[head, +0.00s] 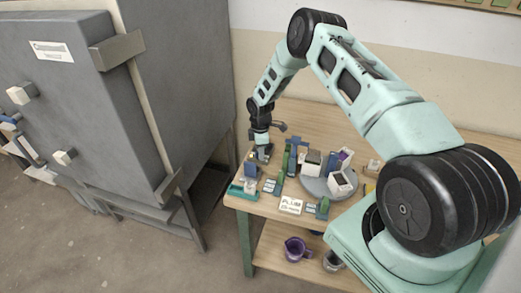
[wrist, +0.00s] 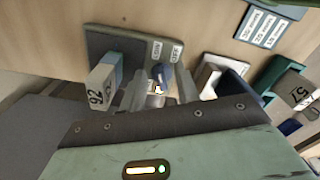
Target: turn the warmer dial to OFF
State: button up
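The warmer dial (wrist: 166,76) is a small blue knob on a dark grey plate (wrist: 100,40) in the wrist view. My gripper (wrist: 160,92) is open, with one pale finger to each side of the dial and gaps between. Whether a finger touches the dial I cannot tell. In the head view my gripper (head: 263,152) points down at the table's back left corner and hides most of the dial and its plate.
A white and blue block marked 92 (wrist: 104,78) stands close left of my fingers. A white open box (wrist: 212,72) is close right. The table (head: 325,122) also holds a grey round tray (head: 316,187), several containers and a PLUM card (head: 291,205). A large grey kiln (head: 190,80) stands left.

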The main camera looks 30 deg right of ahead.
grip_shut()
jog(key=shift+b, duration=0.3)
jog(key=m+b, duration=0.3)
jog(key=shift+s+f+m, duration=0.1)
jog(key=shift+f+m, duration=0.1)
jog(key=shift+m, duration=0.1)
jog(key=m+b, duration=0.3)
jog(key=shift+a, duration=0.15)
jog(key=shift+s+a+r+m+b, duration=0.1)
jog(key=shift+m+b, duration=0.3)
jog(key=shift+m, duration=0.4)
jog(key=shift+r+m+b, duration=0.1)
jog(key=shift+m+b, duration=0.3)
jog(key=shift+m, duration=0.4)
jog(key=shift+o, duration=0.3)
grip_release()
